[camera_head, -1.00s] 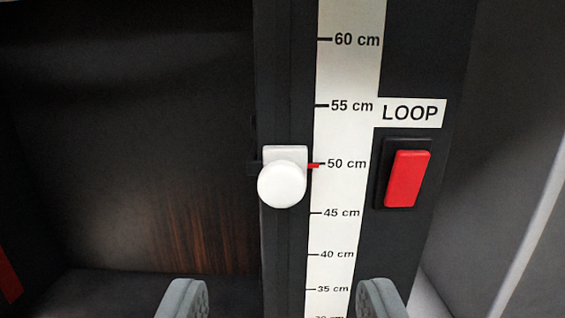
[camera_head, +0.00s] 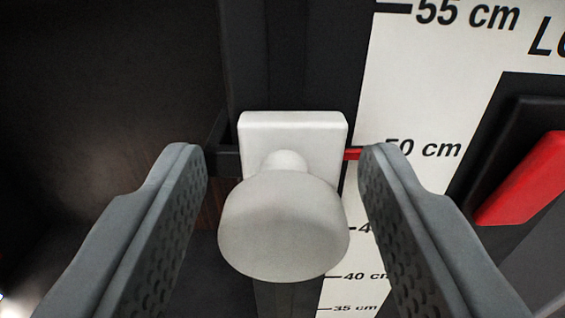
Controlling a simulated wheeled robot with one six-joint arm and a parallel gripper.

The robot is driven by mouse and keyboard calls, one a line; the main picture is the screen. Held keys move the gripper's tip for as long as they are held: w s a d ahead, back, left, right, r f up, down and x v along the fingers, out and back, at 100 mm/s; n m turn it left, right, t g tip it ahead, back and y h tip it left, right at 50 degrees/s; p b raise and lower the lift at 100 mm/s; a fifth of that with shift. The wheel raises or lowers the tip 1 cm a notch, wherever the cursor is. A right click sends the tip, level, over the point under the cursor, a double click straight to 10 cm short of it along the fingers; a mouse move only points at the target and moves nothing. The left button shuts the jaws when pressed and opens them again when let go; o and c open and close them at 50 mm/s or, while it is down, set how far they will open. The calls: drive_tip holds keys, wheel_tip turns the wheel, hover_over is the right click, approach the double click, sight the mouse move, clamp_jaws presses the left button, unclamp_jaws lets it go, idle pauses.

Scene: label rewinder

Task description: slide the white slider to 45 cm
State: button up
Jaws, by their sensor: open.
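The white slider (camera_head: 293,140) sits on a dark vertical rail, with a round white knob (camera_head: 284,228) standing out toward me. Its red pointer (camera_head: 353,154) is at about the 50 cm mark on the white scale (camera_head: 405,62). The 45 cm mark lies lower on the scale, mostly hidden behind my right finger. My gripper (camera_head: 282,165) is open, one grey finger on each side of the slider and knob. Gaps show between the fingers and the knob, though the right fingertip lies close to the pointer in the picture.
A red rocker switch (camera_head: 522,180) in a black frame is to the right of the scale, beyond my right finger. The label above it is cut off at the edge. A dark panel (camera_head: 110,70) fills the left side.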

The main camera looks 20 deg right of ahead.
clamp_jaws()
wheel_tip(320, 180, down, 5)
idle(0.5)
unclamp_jaws()
drive_tip(key=shift+a, duration=0.2)
drive_tip(key=shift+d, duration=0.15)
